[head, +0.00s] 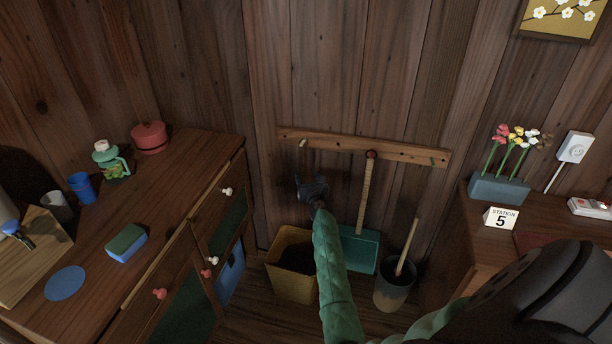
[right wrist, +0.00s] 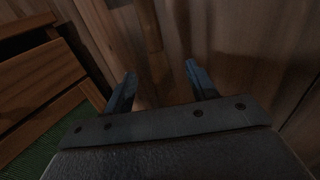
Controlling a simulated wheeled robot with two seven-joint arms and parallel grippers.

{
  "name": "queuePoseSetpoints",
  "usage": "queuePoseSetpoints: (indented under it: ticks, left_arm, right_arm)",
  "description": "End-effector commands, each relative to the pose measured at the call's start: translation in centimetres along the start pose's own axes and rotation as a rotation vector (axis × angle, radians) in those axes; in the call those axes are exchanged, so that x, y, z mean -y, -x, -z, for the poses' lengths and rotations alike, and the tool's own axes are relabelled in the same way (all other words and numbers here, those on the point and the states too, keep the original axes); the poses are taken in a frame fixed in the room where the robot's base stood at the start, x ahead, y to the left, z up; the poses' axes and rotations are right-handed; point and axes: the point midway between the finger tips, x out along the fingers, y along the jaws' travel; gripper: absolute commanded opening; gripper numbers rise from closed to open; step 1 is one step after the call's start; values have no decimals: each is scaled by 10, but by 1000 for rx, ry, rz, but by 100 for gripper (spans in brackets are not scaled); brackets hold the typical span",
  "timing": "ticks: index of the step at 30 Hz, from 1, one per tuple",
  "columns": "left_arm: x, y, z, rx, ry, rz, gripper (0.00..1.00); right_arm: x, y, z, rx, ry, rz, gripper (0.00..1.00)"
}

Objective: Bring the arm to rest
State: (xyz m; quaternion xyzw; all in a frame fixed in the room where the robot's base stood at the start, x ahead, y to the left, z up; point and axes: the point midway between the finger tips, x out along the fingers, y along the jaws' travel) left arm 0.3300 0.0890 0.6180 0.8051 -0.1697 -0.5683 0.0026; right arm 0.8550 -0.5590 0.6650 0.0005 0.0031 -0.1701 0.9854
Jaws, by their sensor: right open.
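My right arm, with its green quilted sleeve, reaches up from the bottom of the head view. Its dark right gripper (head: 311,186) is in front of the plank wall, below the wooden peg rail (head: 335,142) and above the yellow bin (head: 291,238). In the right wrist view the two fingers of the right gripper (right wrist: 161,82) stand apart with nothing between them. My left gripper is not in view.
A wooden cabinet (head: 190,165) with drawers stands left, bearing a sponge (head: 125,243), cups and a red pot (head: 149,137). A teal dustpan (head: 360,250) and grey bucket (head: 394,292) stand near the bin. A desk with a flower planter (head: 498,188) is right.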

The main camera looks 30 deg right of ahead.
Motion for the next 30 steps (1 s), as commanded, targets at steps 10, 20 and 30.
queuePoseSetpoints:
  ticks: [10,20,30]
  left_arm:
    - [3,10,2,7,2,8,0]
    - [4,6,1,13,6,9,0]
    - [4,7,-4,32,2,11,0]
  right_arm:
    - [-1,50,1,-1,-2,-1,57]
    - [0,58,0,-1,4,0,57]
    - [-25,60,10,-22,419,-139,57]
